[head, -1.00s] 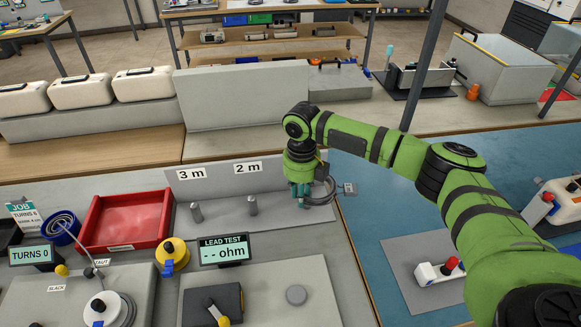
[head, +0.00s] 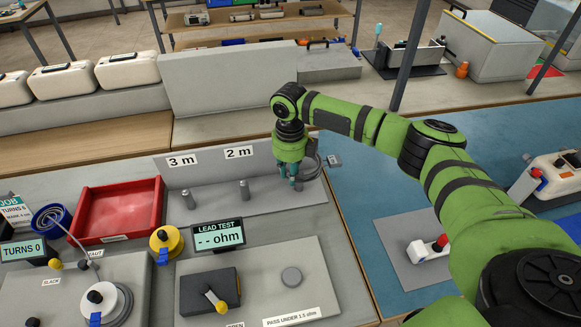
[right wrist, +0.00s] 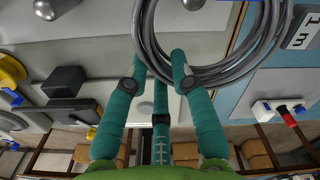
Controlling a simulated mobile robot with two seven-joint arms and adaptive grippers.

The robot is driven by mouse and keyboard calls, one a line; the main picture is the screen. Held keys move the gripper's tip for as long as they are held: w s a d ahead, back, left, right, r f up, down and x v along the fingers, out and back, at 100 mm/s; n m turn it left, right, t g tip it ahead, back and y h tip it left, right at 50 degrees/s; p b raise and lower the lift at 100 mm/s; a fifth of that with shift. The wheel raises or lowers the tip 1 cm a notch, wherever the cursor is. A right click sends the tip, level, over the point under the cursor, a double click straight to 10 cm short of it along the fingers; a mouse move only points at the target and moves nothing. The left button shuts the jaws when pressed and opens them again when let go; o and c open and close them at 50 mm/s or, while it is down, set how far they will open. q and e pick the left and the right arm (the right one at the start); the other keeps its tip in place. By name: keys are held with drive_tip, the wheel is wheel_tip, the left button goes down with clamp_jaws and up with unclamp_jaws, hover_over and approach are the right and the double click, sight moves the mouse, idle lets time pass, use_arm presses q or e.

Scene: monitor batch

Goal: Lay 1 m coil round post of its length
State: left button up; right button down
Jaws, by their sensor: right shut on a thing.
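My right gripper (head: 293,182) is shut on a grey cable coil (head: 312,168) at the right end of the post rack (head: 213,203). In the right wrist view, the fingers (right wrist: 165,70) meet the near edge of the coil (right wrist: 225,72). A tag reading 1 m (right wrist: 303,28) shows beside the coil. A rounded metal top (right wrist: 193,4) shows inside the ring; I cannot tell whether the coil is around it or above it. The posts by the 3 m (head: 188,200) and 2 m (head: 244,190) labels stand bare. The rack's right end is hidden behind the gripper.
A red tray (head: 120,210), a yellow spool (head: 166,242), the LEAD TEST display (head: 218,235) and a dark box (head: 208,290) stand left and in front of the rack. A white spool with cable (head: 108,305) is at front left.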

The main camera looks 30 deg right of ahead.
drive_tip(key=b, duration=0.3)
hover_over(290, 203)
wheel_tip(290, 203, down, 6)
drive_tip(key=shift+r, duration=0.2)
drive_tip(key=shift+f+b, duration=1.1)
drive_tip(key=shift+f, duration=0.9)
drive_tip(key=shift+f, duration=0.35)
drive_tip(key=c, duration=1)
unclamp_jaws()
wheel_tip(290, 203, up, 12)
drive_tip(key=shift+r, duration=0.1)
